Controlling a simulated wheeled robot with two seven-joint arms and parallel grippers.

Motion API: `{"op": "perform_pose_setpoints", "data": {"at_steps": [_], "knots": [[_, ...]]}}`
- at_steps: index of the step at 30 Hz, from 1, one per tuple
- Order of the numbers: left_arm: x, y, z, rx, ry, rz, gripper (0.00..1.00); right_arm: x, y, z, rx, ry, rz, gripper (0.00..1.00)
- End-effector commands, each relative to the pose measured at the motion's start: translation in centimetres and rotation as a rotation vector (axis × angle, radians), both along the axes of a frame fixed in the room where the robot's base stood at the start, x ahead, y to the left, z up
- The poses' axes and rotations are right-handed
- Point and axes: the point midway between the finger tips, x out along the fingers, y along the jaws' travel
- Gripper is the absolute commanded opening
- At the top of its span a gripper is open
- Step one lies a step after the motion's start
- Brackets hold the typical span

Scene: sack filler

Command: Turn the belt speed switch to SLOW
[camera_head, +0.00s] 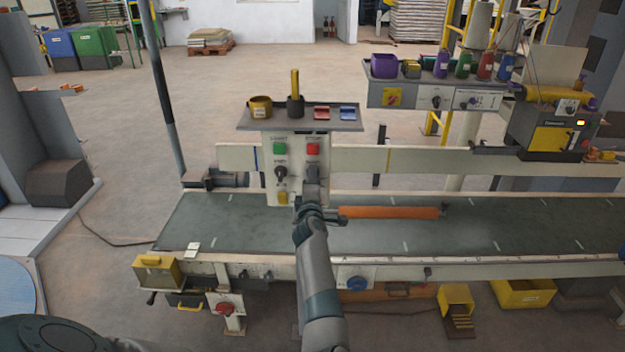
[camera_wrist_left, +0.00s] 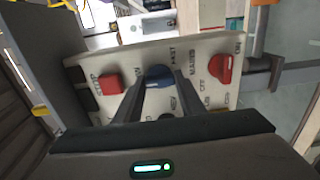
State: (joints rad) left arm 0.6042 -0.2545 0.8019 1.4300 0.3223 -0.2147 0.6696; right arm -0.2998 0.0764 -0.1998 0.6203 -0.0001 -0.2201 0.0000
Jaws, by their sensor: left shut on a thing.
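The white control panel (camera_head: 297,150) stands behind the belt and also shows, turned sideways, in the left wrist view (camera_wrist_left: 197,95). On it is a blue knob (camera_wrist_left: 159,74) with the word FAST beside it; another label is partly covered by my fingers. My right gripper is not in view.
A red mains switch (camera_wrist_left: 224,68) and the red STOP button (camera_wrist_left: 109,82) flank the knob. A black switch (camera_head: 281,171) and green button (camera_head: 280,150) are to the left. A shelf (camera_head: 300,125) overhangs the panel. An orange bar (camera_head: 388,212) lies right of my wrist.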

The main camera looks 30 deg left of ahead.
Motion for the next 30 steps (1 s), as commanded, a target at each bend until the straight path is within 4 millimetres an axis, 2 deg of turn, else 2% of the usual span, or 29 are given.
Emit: {"op": "perform_pose_setpoints", "data": {"at_steps": [13, 14, 16, 30], "knots": [[0.05, -0.04, 0.08, -0.015, -0.01, -0.001, 0.14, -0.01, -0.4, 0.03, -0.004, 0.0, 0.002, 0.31], [0.05, -0.04, 0.08, -0.014, -0.01, -0.001, 0.38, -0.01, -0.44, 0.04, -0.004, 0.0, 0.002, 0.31], [0.04, -0.03, 0.08, -0.014, -0.01, -0.001, 0.55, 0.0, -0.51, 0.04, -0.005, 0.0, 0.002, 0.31], [0.05, -0.17, 0.02, -0.013, -0.008, -0.001, 0.55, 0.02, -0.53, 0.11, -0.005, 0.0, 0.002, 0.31]]}}
